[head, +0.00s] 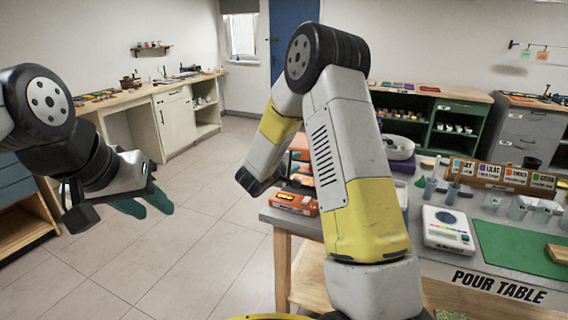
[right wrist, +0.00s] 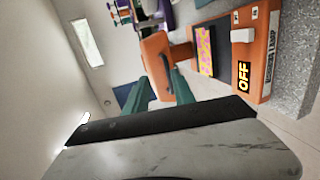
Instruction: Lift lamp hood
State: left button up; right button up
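The orange lamp (head: 292,203) sits on the left end of the pour table, partly behind my right arm. In the right wrist view its orange base (right wrist: 262,50) bears an "OFF" label and a pale switch. Its orange hood (right wrist: 166,58) stands beyond and between the green fingers of my right gripper (right wrist: 162,80). The fingers are apart; I cannot tell whether they touch the hood. In the head view my right arm hides this gripper. My left gripper (head: 147,203) is open and empty over the floor, left of the table.
The grey pour table (head: 420,262) carries a white scale (head: 448,230), a green mat (head: 520,248) and several cups. A white round bowl (head: 398,147) stands behind my right arm. The tiled floor (head: 190,245) at left is clear.

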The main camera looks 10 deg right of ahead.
jog(key=shift+n+t+y, duration=0.4)
jog(key=shift+t, duration=0.2)
jog(key=w+f, duration=0.1)
jog(key=w, duration=0.1)
jog(key=w+d+f, duration=0.1)
jog(key=w, duration=0.2)
jog(key=w+d+f, duration=0.1)
jog(key=w, duration=0.1)
jog(key=shift+w+f, duration=0.1)
jog(key=shift+w, duration=0.15)
grip_shut()
dwell(0.7)
